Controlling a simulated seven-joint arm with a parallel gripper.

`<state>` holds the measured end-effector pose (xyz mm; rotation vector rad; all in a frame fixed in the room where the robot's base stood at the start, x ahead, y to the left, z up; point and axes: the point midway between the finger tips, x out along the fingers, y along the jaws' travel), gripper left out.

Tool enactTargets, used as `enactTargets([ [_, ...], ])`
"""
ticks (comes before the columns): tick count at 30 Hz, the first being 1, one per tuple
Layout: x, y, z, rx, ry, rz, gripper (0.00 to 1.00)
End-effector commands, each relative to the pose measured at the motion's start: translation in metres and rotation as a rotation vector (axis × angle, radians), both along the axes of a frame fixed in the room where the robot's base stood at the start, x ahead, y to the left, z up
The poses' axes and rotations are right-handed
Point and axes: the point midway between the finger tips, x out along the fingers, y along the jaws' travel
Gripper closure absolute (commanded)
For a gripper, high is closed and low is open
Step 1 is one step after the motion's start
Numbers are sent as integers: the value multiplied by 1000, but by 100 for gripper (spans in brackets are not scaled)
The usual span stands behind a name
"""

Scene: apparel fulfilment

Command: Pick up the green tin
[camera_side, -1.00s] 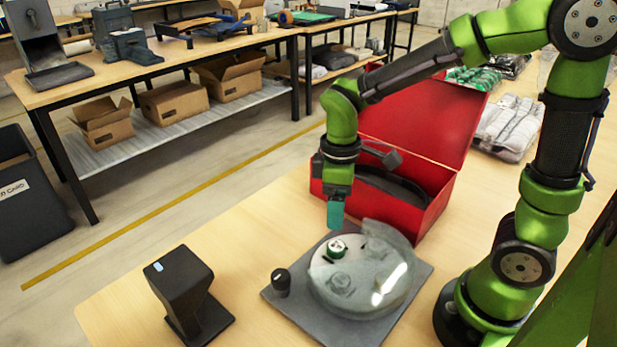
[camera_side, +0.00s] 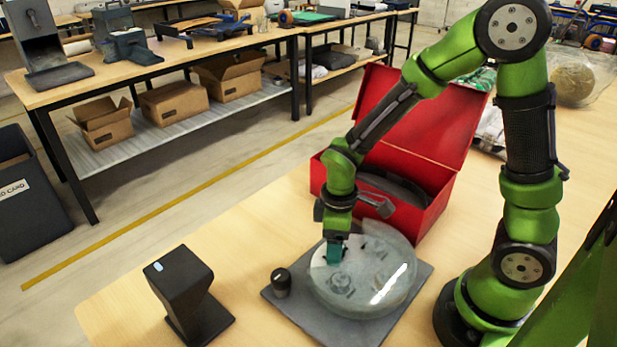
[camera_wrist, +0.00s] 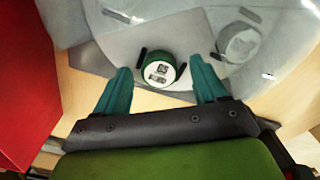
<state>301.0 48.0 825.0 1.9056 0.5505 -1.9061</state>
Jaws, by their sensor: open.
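The green tin (camera_wrist: 159,71) has a white top with dark printing and shows in the wrist view between my fingertips. In the side view it is hidden behind my fingers. It was on the round plate (camera_side: 318,272), which has a clear cover (camera_side: 405,262) over part of it and sits on a grey base (camera_side: 288,304). My gripper (camera_side: 335,251) is low over the plate's far left part, pointing down. In the wrist view my gripper (camera_wrist: 160,68) is open, with one teal finger on each side of the tin. I cannot tell whether either finger touches it.
A black knob (camera_side: 281,282) stands on the base's left corner. An open red box (camera_side: 433,208) stands close behind the plate. A black stand (camera_side: 187,295) is at the front left. The table between the stand and the base is clear.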

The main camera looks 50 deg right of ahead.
Motion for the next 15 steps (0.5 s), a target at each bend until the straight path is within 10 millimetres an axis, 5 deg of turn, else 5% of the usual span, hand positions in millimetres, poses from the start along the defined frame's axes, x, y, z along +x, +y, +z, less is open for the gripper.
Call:
enactTargets([
  [12,0,0,1,0,0,0,85],
  [15,0,0,1,0,0,0,89],
])
